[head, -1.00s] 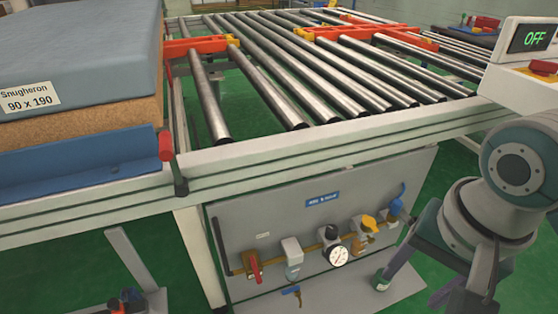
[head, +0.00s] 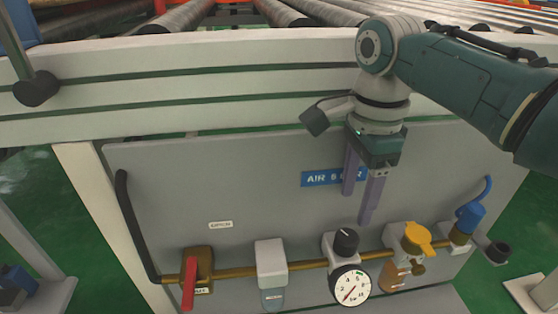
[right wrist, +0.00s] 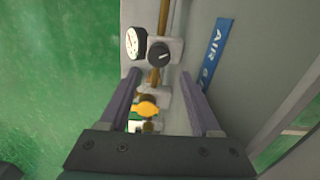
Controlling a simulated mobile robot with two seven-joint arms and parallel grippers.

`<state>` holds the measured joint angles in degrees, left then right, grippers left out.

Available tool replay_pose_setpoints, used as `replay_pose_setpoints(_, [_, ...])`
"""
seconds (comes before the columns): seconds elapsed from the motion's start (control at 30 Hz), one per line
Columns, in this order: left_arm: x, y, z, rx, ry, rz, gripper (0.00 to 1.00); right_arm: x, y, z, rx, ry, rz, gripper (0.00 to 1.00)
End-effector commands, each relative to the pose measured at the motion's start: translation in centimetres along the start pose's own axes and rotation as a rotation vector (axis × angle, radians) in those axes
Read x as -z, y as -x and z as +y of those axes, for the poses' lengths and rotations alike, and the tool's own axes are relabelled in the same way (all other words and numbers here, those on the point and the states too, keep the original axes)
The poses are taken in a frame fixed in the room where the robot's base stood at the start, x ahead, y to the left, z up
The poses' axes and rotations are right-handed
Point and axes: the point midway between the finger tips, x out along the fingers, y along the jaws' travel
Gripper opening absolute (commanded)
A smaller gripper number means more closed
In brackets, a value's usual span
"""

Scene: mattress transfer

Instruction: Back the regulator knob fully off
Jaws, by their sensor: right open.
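The regulator knob (head: 346,241) is a black cap with a pale mark, on top of a white regulator body above a round white gauge (head: 350,286). In the right wrist view the knob (right wrist: 159,54) shows beyond the fingertips, roughly between their lines, with the gauge (right wrist: 133,43) beside it. My right gripper (head: 358,206) points down in front of the panel, just above the knob. Its two purple fingers are apart and empty, not touching the knob. The gauge needle is too small to read surely. My left gripper is not in view.
A brass pipe (head: 315,265) links a red-handled valve (head: 190,283), a white filter (head: 270,265), a yellow-topped unit (head: 417,238) and a blue fitting (head: 468,216) along the grey panel (head: 200,175). The conveyor's white rail (head: 200,75) runs above.

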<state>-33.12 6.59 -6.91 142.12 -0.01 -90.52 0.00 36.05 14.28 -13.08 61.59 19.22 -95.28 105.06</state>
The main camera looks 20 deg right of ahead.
Motion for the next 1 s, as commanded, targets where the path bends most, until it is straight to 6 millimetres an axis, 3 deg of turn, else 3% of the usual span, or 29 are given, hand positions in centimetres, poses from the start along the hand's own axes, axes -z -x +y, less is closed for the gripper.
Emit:
replay_pose_setpoints(0.03, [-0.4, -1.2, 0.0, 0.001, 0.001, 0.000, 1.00, 0.1, -1.6, 0.1, -0.001, 0.000, 0.002, 0.64])
replay_pose_setpoints(0.2, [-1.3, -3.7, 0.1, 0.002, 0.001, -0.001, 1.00, 0.1, -5.1, 0.1, -0.001, 0.002, 0.002, 0.64])
replay_pose_setpoints(0.4, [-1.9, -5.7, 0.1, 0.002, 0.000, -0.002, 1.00, 0.0, -7.8, 0.0, 0.000, 0.003, 0.002, 0.64])
replay_pose_setpoints(0.8, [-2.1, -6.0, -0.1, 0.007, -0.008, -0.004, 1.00, 0.0, -8.4, 0.0, 0.001, 0.003, 0.001, 0.64])
replay_pose_setpoints(1.0, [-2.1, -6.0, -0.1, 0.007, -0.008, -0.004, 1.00, 0.0, -8.4, 0.1, 0.001, 0.003, 0.001, 0.43])
